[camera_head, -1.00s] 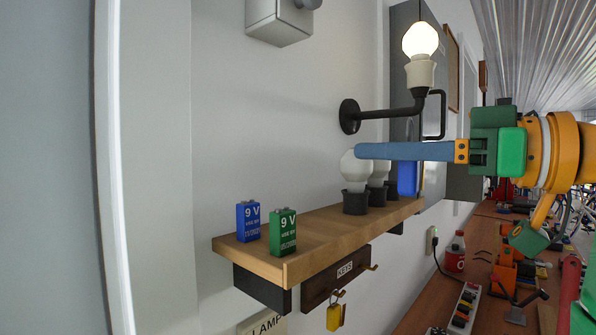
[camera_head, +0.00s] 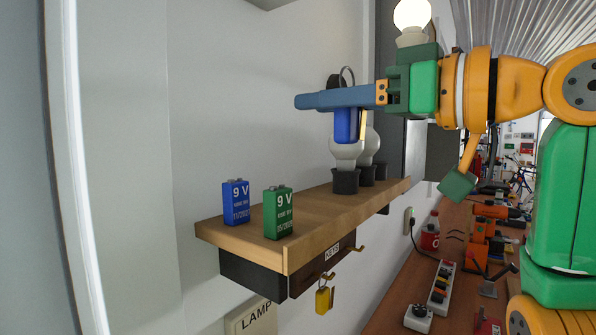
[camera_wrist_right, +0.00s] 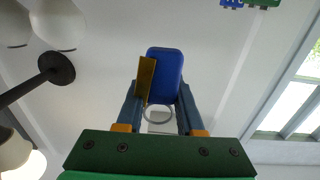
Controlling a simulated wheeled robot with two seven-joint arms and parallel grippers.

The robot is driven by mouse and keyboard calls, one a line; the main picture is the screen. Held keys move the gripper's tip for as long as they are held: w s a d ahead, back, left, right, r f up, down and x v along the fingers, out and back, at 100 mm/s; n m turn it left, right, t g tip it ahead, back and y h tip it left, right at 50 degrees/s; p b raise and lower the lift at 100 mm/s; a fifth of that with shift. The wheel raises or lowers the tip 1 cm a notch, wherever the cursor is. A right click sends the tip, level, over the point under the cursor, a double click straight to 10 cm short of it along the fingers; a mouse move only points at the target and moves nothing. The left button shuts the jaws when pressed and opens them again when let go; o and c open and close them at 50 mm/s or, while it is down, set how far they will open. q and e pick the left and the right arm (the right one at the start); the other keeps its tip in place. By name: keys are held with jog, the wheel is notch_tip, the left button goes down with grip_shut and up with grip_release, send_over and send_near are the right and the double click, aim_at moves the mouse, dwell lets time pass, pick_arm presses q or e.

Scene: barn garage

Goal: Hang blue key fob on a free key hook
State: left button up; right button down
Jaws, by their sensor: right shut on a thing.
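My right gripper (camera_head: 312,100) is shut on the blue key fob (camera_head: 347,125), above the wall shelf and in front of the white bulbs. The fob hangs below the fingers, with its metal ring above them. In the right wrist view the blue fob (camera_wrist_right: 167,70) shows between the fingers (camera_wrist_right: 160,110), with a brass key (camera_wrist_right: 146,78) beside it. The dark key rack (camera_head: 312,272), labelled KEYS, is under the shelf. A yellow fob (camera_head: 323,300) hangs from its nearer hook (camera_head: 327,277). The farther brass hook (camera_head: 357,249) looks bare. My left gripper is not in view.
The wooden shelf (camera_head: 300,235) juts out above the rack. It carries a blue 9 V battery (camera_head: 236,205), a green one (camera_head: 278,212) and white bulbs (camera_head: 346,155) in dark sockets. A lit lamp (camera_head: 411,16) is behind my gripper. A workbench (camera_head: 395,310) runs below right.

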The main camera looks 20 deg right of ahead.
jog(key=w+f, duration=0.1)
jog(key=w+a+f, duration=0.1)
jog(key=f, duration=0.1)
jog(key=w+a+f, duration=0.1)
jog(key=shift+a+f+b, duration=0.25)
jog(key=shift+f+b, duration=0.15)
jog(key=f, duration=0.3)
jog(key=shift+w+a+b, duration=0.2)
jog(key=shift+b, duration=0.15)
jog(key=shift+f, duration=0.25)
jog(key=shift+f, duration=0.2)
jog(key=c, duration=0.5)
grip_release()
jog(key=shift+c, duration=0.2)
